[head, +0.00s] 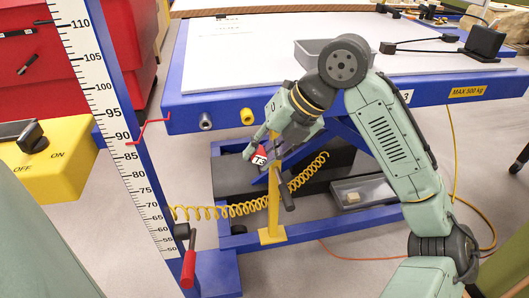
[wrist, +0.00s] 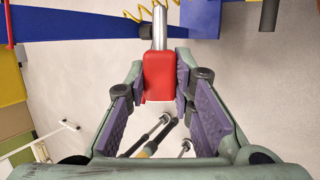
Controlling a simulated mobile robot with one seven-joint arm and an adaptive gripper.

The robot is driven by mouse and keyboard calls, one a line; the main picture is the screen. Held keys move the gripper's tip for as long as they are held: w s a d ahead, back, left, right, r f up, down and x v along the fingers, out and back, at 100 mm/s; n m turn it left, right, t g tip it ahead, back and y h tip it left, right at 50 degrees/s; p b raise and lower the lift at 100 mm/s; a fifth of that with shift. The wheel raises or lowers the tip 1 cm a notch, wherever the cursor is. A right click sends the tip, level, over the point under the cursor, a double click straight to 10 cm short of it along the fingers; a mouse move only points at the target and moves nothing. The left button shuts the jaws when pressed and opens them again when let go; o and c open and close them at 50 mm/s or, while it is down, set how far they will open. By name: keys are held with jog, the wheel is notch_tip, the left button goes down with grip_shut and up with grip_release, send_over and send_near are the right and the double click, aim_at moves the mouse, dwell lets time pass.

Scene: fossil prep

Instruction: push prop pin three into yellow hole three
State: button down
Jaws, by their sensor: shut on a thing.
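My gripper (head: 259,146) is below the blue table's front edge, beside a yellow post. In the wrist view my gripper (wrist: 160,72) has its purple pads on both sides of a red block, the head of prop pin three (wrist: 159,76). Its silver shaft points away from my palm, toward the top of that picture. In the head view the red head of the pin (head: 259,157) shows a white label that seems to read T3. A yellow-rimmed round hole (head: 247,116) is in the blue edge above my gripper. I cannot tell whether it is hole three.
The yellow post (head: 272,235) stands below the table with a coiled yellow hose (head: 235,208) close by. A grey-rimmed hole (head: 206,122) is left of the yellow one. A height scale (head: 115,130) stands at left. A low tray (head: 365,192) holds a small block.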

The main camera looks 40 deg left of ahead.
jog(key=shift+r, duration=0.1)
jog(key=shift+w+a+p, duration=0.9)
jog(key=shift+w+a, duration=1.05)
jog(key=shift+a, duration=0.2)
jog(key=shift+a+p, duration=0.1)
jog(key=shift+p, duration=0.2)
jog(key=shift+w+a+p, duration=0.7)
jog(key=shift+w+a, duration=0.55)
jog(key=shift+a, duration=0.15)
jog(key=shift+w+a, duration=0.15)
dwell(0.3)
dwell(0.5)
jog(key=c, duration=1.3)
grip_release()
